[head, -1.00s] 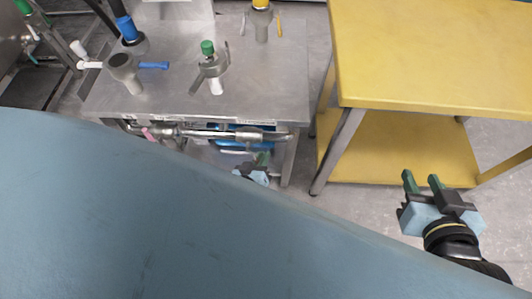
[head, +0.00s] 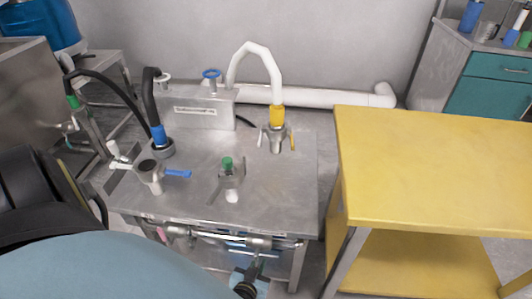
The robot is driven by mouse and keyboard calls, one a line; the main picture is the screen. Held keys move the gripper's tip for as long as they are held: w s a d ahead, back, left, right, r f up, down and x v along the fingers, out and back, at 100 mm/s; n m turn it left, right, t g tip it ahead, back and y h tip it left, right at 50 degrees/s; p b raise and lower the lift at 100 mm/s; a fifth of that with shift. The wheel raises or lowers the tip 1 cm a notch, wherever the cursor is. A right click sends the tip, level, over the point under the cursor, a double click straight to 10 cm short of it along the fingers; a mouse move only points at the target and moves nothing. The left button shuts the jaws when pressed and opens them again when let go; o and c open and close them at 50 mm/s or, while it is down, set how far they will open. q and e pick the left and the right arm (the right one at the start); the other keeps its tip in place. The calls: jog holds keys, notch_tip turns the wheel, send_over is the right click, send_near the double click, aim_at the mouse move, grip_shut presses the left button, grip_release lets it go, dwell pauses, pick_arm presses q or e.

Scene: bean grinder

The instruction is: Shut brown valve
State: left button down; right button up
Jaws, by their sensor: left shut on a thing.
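My left gripper (head: 254,268) is at the front pipe (head: 215,238) under the edge of the steel table, near the pipe's right end. It is shut on what seems to be a valve handle there, mostly hidden by its fingers. No brown colour can be made out at this size. My right gripper is out of view.
The steel table (head: 280,190) carries a cup-like fitting with a blue lever (head: 178,174), a green-topped fitting (head: 228,164), and a yellow-collared fitting (head: 277,118) with a white hose (head: 258,50). A yellow table (head: 430,150) stands to the right, beyond a narrow gap.

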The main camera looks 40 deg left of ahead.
pick_arm(q)
jog(key=shift+s, duration=0.1)
dwell(0.3)
jog(key=c, duration=1.4)
grip_release()
jog(key=shift+c, duration=0.2)
